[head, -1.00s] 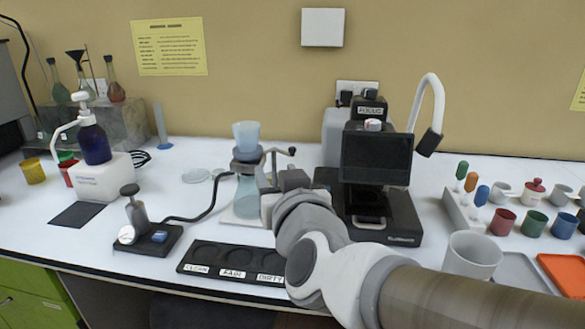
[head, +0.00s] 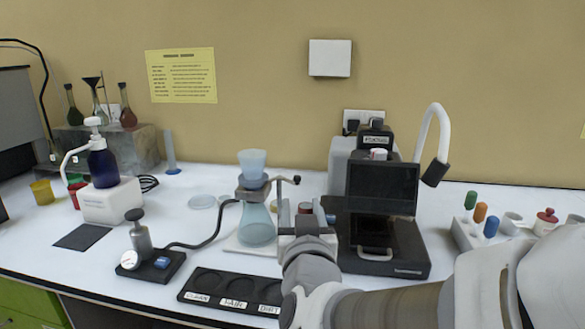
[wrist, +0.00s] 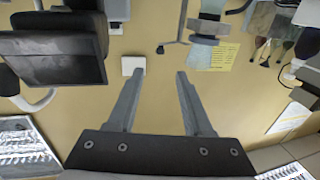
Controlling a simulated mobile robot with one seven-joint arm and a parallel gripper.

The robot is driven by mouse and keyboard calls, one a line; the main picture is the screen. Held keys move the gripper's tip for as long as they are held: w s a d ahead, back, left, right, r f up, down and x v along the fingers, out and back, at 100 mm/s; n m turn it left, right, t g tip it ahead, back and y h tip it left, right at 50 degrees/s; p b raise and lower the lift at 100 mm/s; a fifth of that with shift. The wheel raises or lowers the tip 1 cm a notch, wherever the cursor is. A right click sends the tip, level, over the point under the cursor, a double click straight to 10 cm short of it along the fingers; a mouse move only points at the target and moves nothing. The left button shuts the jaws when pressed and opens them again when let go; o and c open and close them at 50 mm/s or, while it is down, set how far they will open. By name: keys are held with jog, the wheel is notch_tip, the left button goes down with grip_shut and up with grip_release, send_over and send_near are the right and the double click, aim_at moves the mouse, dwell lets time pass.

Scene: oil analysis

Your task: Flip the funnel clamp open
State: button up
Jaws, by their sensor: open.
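The funnel clamp (head: 252,183) is a grey ring clamp around the neck between the pale blue funnel (head: 252,162) and the clear blue flask (head: 257,222). Its dark lever knob (head: 297,179) sticks out to the right. My gripper (head: 303,213) is open and empty, right of the flask and below the knob. The wrist view is upside down. There, the clamp lever (wrist: 174,43) with its crosspiece lies just beyond the gap between my open fingertips (wrist: 160,74), apart from them. The clamp body (wrist: 208,30) shows to the right of my fingers.
A black microscope-like instrument (head: 383,190) stands close to the right of my gripper. A black tray labelled CLEAN, HAIR, DIRT (head: 230,291) lies in front of the flask. A pump with a black cable (head: 148,256) stands at left.

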jog(key=p, duration=0.7)
send_near(298, 180)
jog(key=shift+w, duration=1.1)
jog(key=w+b, duration=0.1)
jog(key=w, duration=0.7)
jog(key=shift+w+a, duration=0.15)
jog(key=shift+w, duration=0.2)
grip_shut()
